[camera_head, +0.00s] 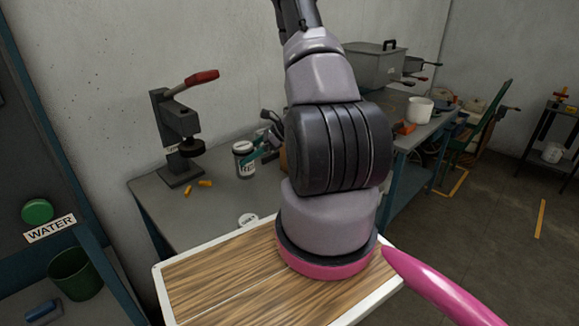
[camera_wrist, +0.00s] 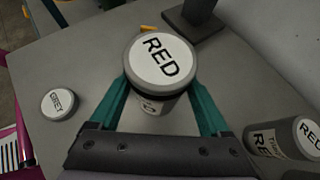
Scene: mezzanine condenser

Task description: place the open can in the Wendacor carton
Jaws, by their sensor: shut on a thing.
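My gripper (camera_wrist: 158,88) has its teal fingers on either side of a can with a white lid marked RED (camera_wrist: 160,62), and is shut on it. In the head view this can (camera_head: 243,160) appears upright at the bench, beside my gripper (camera_head: 258,150); whether it touches the bench is unclear. A loose round lid marked GREY (camera_wrist: 59,104) lies flat on the bench, also in the head view (camera_head: 248,219). I see no can with an open top and no Wendacor carton.
A dark press with a red handle (camera_head: 200,77) stands on the grey bench (camera_head: 200,225), with small orange pieces (camera_head: 205,183) near its base. A grey lidded tank (camera_head: 372,66) and a white pot (camera_head: 419,110) stand farther back. A green bin (camera_head: 75,272) is at lower left.

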